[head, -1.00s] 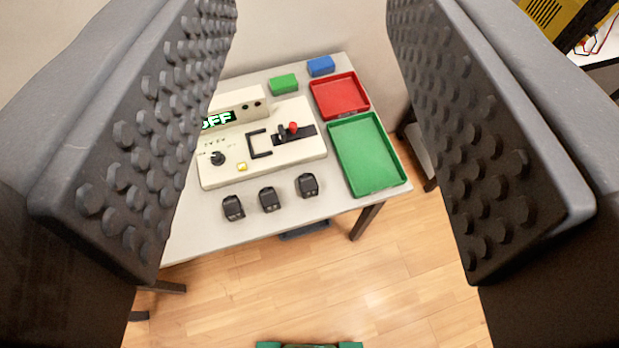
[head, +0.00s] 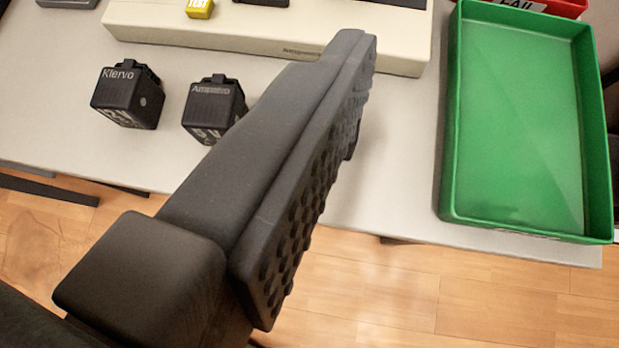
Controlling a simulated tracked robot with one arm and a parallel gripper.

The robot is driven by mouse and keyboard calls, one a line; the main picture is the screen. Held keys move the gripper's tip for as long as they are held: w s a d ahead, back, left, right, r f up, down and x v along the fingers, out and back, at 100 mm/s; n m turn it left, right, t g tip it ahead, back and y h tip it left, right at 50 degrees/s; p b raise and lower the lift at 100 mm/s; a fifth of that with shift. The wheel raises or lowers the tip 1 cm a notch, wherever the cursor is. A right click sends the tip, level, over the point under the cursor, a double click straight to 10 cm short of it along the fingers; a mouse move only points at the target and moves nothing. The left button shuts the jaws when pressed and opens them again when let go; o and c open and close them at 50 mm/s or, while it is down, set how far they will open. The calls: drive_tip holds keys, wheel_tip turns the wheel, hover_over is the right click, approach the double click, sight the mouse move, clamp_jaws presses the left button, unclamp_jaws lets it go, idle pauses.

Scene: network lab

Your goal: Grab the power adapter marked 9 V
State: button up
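The left adapter (head: 128,97) is labelled "Klervo". The middle adapter (head: 214,105) is labelled something like "Ampwiro". The voltage marks on their front faces are cut by angle and shadow, and I cannot read them surely. A dark sliver of a third adapter (head: 352,141) shows just right of my finger, which hides the rest. One finger of my gripper (head: 300,170) crosses the middle of the view, its studded pad facing right. Nothing is against the visible pad. The other finger is out of view.
A cream test unit (head: 240,32) with a yellow TEST button (head: 199,8) stands behind the adapters. A green tray (head: 525,110) is at the right, empty, with part of a red tray (head: 560,6) behind it. The table (head: 395,150) is bare left of the green tray.

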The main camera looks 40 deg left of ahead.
drive_tip(key=s+a+f+y, duration=0.1)
drive_tip(key=a+f, duration=0.1)
drive_tip(key=f, duration=0.4)
drive_tip(key=s+a+f+y, duration=0.1)
drive_tip(key=s+a+f, duration=0.1)
drive_tip(key=f, duration=0.3)
drive_tip(key=shift+g, duration=0.4)
drive_tip(key=b+x, duration=0.1)
drive_tip(key=x, duration=0.8)
drive_tip(key=shift+w+f+b, duration=0.1)
drive_tip(key=shift+b, duration=0.25)
drive_tip(key=x, duration=0.4)
drive_tip(key=shift+w+f+b, duration=0.15)
drive_tip(key=shift+w+b, duration=0.25)
drive_tip(key=shift+c, duration=0.3)
drive_tip(key=c, duration=1.2)
